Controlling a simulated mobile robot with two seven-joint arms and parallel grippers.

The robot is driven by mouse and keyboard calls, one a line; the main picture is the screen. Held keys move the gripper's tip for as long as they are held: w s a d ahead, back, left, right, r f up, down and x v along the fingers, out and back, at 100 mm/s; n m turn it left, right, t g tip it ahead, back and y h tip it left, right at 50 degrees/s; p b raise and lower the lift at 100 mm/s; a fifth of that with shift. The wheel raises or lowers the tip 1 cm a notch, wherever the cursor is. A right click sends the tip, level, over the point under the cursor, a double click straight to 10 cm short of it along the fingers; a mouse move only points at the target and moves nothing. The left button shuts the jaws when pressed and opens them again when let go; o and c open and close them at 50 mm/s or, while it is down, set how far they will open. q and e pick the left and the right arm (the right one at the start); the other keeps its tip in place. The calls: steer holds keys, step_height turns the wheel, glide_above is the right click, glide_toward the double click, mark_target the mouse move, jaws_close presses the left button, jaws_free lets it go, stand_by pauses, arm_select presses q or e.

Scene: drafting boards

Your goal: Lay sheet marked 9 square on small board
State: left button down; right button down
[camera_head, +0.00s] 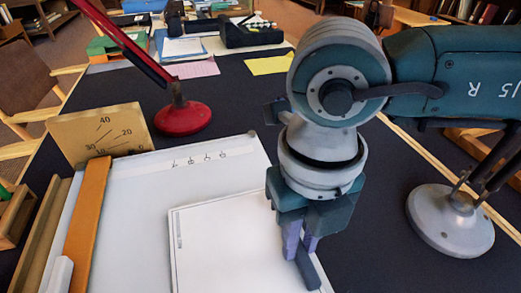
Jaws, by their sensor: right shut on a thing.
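A large white board (130,215) lies on the dark table, with a strip of small, hard-to-read marks (198,160) near its far edge. A smaller white panel with a thin dark outline (225,250) lies over its near right part; I cannot tell whether it is a sheet or the small board. No 9 is clearly readable. My right gripper (301,248) points down over this panel's right side, its lavender fingers shut on a slim dark bar (309,274). The bar's contact with the panel is unclear. My left gripper is not in view.
An orange-brown straightedge (88,215) lies along the board's left side, near a wooden angle block (98,133). A red lamp base (183,117) stands behind, a grey lamp base (450,220) at right. Pink (194,69) and yellow (270,65) papers lie farther back.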

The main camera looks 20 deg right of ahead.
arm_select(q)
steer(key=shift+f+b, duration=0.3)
arm_select(e)
steer(key=shift+f, duration=0.35)
steer(key=c, duration=0.7)
jaws_free()
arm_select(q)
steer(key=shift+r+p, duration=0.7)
arm_select(e)
step_height(320, 180, up, 10)
